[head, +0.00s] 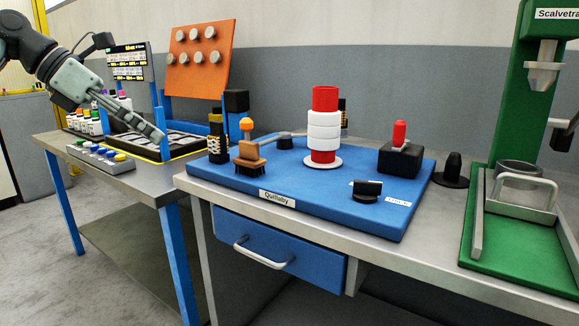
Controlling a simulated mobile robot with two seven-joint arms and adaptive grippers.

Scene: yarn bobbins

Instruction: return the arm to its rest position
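My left arm comes in from the upper left in the head view. My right gripper is not in the view.
A blue board (320,192) on the right bench bears a red and white bobbin stack (323,130), a wooden-handled brush (250,150) and a black block with a red knob (400,158). A green press (490,130) stands at the right. Colored buttons (100,155) and small bottles (90,120) are near the gripper.

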